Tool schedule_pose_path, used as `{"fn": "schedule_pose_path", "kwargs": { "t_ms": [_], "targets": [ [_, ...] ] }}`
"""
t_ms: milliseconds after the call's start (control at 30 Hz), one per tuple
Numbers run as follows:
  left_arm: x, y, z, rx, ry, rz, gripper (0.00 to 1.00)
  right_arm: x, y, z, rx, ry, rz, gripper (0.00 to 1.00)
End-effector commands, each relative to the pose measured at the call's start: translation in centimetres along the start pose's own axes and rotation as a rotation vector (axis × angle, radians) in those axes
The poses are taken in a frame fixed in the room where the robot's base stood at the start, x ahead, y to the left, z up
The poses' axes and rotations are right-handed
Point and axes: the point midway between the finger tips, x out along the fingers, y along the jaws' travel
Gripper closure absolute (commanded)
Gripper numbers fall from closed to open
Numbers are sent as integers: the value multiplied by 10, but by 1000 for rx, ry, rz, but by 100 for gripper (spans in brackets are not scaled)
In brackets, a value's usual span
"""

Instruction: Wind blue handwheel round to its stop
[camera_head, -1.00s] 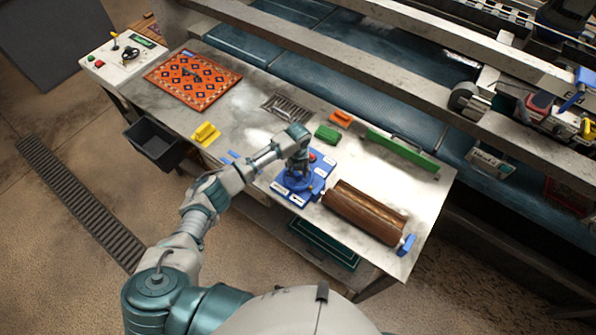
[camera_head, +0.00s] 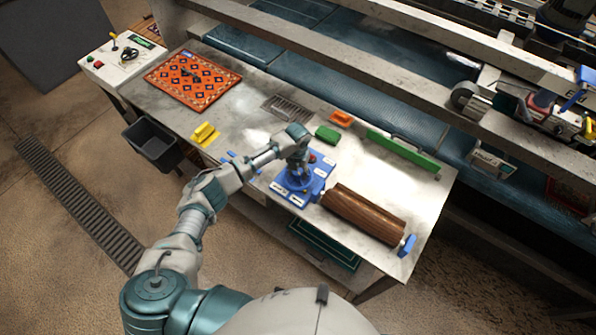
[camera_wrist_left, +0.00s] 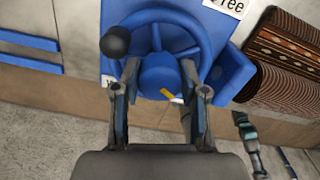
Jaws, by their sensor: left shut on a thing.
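The blue handwheel (camera_wrist_left: 201,34) shows in the wrist view, with spokes, a round hub (camera_wrist_left: 158,78) and a black knob (camera_wrist_left: 116,41) at the upper left of its rim. A small yellow mark sits on the near side of the hub. My left gripper (camera_wrist_left: 160,76) has a finger on each side of the hub and is shut on it. In the head view, my left gripper (camera_head: 297,168) reaches down over the blue handwheel (camera_head: 290,182) on its blue base plate (camera_head: 296,200) and hides much of the wheel. My right gripper is not in view.
A brown roll (camera_head: 363,213) lies right of the base plate. A green block (camera_head: 327,134), an orange block (camera_head: 341,118) and a long green bar (camera_head: 402,152) lie behind. A yellow block (camera_head: 205,134) and patterned rug (camera_head: 193,80) are left. Bare tabletop shows between.

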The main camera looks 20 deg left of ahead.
Motion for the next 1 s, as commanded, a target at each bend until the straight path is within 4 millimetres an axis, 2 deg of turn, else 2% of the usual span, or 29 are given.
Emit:
{"fn": "schedule_pose_path", "kwargs": {
  "t_ms": [167, 200, 300, 667, 767, 1000],
  "targets": [
    [-1, 0, 0, 1, -1, 1, 92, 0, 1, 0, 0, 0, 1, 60],
    [0, 0, 0, 1, -1, 1, 55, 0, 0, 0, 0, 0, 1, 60],
    [0, 0, 0, 1, -1, 1, 32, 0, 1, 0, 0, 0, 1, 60],
    [-4, 0, 0, 0, 0, 0, 32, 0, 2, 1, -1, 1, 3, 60],
    [-16, 0, 0, 1, -1, 0, 32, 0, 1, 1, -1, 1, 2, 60],
    [-70, 1, 2, 0, -3, 1, 32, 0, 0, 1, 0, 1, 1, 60]
  ]
}}
